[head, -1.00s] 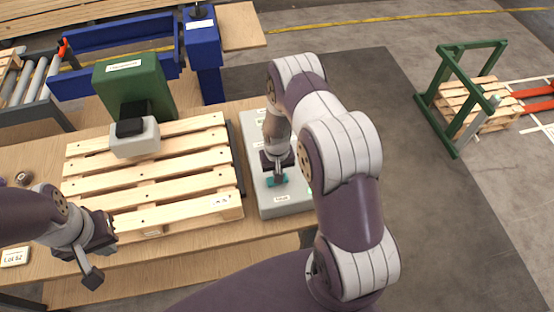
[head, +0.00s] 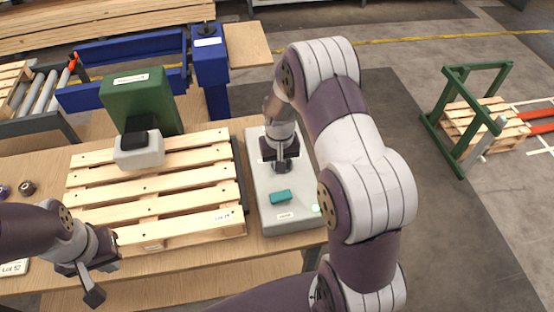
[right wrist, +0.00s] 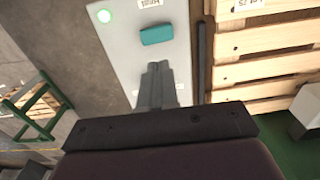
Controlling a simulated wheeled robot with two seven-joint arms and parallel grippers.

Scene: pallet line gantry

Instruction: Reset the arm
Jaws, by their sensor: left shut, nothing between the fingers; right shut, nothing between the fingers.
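My right arm reaches over a grey control panel (head: 262,215). My right gripper (head: 281,168) is shut and empty above the panel, apart from a teal button (head: 281,197). In the right wrist view, the shut fingers (right wrist: 156,68) point towards the teal button (right wrist: 157,35), with a gap of panel between them in the picture. A small pale green lamp (head: 316,208) is at the panel's near right corner; it looks lit in the right wrist view (right wrist: 104,16). My left gripper (head: 94,296) is shut and empty, in front of the table's near edge at the lower left.
A wooden pallet (head: 160,210) lies on the table left of the panel, with a dark bar (head: 239,172) between them. A green block-shaped unit (head: 141,98) with a grey-white head (head: 139,151) stands over the pallet. A green frame (head: 455,125) stands on the floor at right.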

